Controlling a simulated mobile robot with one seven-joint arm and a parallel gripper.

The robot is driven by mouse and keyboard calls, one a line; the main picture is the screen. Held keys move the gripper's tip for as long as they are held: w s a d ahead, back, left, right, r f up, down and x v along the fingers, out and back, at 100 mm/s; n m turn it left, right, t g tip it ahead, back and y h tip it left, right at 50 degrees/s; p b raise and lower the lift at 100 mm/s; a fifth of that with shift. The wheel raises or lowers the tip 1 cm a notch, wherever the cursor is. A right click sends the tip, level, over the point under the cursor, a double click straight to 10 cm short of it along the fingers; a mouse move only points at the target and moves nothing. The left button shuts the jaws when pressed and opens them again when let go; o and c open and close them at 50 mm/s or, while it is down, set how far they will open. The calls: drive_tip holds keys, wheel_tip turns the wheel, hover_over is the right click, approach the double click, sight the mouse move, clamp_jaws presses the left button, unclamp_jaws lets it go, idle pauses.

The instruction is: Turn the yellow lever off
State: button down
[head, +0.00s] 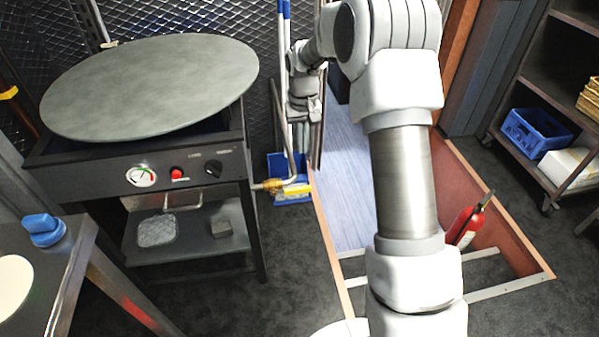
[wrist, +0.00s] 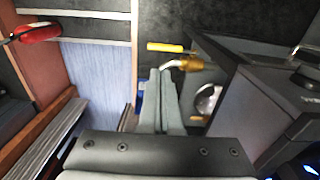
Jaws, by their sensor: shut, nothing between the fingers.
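The yellow lever (head: 297,191) sits at the brass valve (head: 268,185) beside the right front leg of the black griddle stand. In the wrist view the yellow lever (wrist: 166,47) lies just beyond my fingertips, with the brass valve (wrist: 187,64) to its lower right. My gripper (wrist: 160,72) is shut and empty, its fingers pointing toward the lever with a small gap showing in the picture. In the head view my gripper (head: 306,108) hangs above the lever. Contact between fingers and lever is not visible.
The griddle stand (head: 95,165) with its round plate (head: 150,85) stands at left. A blue dustpan (head: 283,165) and blue-and-white poles stand behind the lever. A red extinguisher (head: 467,222) stands right of my arm. Dark floor (head: 230,305) in front is clear.

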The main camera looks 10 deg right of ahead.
sight(302, 187)
drive_tip(key=shift+w+f, duration=0.4)
drive_tip(key=shift+f, duration=0.05)
wheel_tip(302, 187, down, 14)
drive_tip(key=b, duration=0.4)
drive_tip(key=shift+b, duration=0.4)
